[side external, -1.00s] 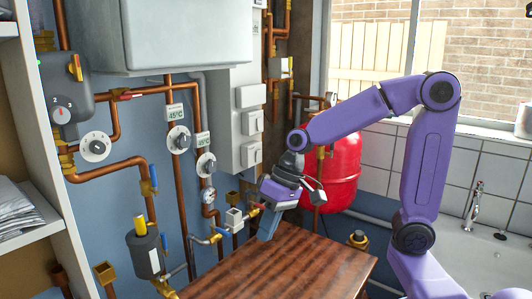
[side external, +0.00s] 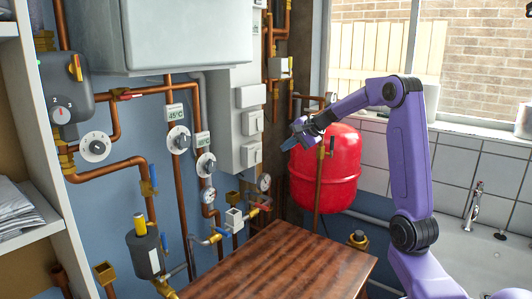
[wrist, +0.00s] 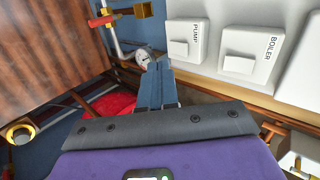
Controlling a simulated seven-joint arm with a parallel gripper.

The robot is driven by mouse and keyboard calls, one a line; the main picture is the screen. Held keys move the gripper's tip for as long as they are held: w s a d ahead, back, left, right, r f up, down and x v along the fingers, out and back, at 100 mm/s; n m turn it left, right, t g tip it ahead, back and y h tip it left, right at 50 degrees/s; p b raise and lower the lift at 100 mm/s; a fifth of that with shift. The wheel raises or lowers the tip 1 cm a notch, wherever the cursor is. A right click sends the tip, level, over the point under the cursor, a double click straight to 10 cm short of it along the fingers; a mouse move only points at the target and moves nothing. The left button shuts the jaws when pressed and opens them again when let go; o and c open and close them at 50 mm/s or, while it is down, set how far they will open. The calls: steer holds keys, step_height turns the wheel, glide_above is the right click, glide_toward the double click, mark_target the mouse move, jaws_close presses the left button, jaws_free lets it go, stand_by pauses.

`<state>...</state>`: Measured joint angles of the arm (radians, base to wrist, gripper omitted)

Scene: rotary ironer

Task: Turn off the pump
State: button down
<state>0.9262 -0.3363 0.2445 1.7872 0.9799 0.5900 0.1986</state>
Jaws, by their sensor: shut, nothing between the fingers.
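The white switch labelled PUMP (wrist: 187,40) is on the wall panel in the wrist view. It appears to be the lowest of the stacked switches in the side view (side external: 251,154). Its rocker shows, but I cannot tell its position. The switch labelled BOILER (wrist: 250,52) sits beside it in the wrist view and above it on the wall. My gripper (side external: 287,146) is shut and empty, to the right of the pump switch in the side view and apart from it. Its blue fingers (wrist: 157,82) point toward a gauge beside the pump switch in the wrist view.
A red tank (side external: 325,170) stands just behind and right of my gripper. A wooden table (side external: 290,262) is below, its top clear. Copper pipes, dials and a red-handled valve (side external: 262,208) line the wall. A sink (side external: 480,255) is at right.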

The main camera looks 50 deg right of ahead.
steer(key=d, duration=0.1)
steer(key=d+m, duration=0.1)
steer(key=shift+s+d+r+h, duration=0.2)
steer(key=shift+d+h, duration=0.1)
steer(key=shift+d, duration=0.1)
steer(key=shift+w+f, duration=0.1)
glide_toward(259, 156)
step_height(259, 156, down, 4)
steer(key=w, duration=0.3)
steer(key=shift+w, duration=0.7)
steer(key=shift+w, duration=0.1)
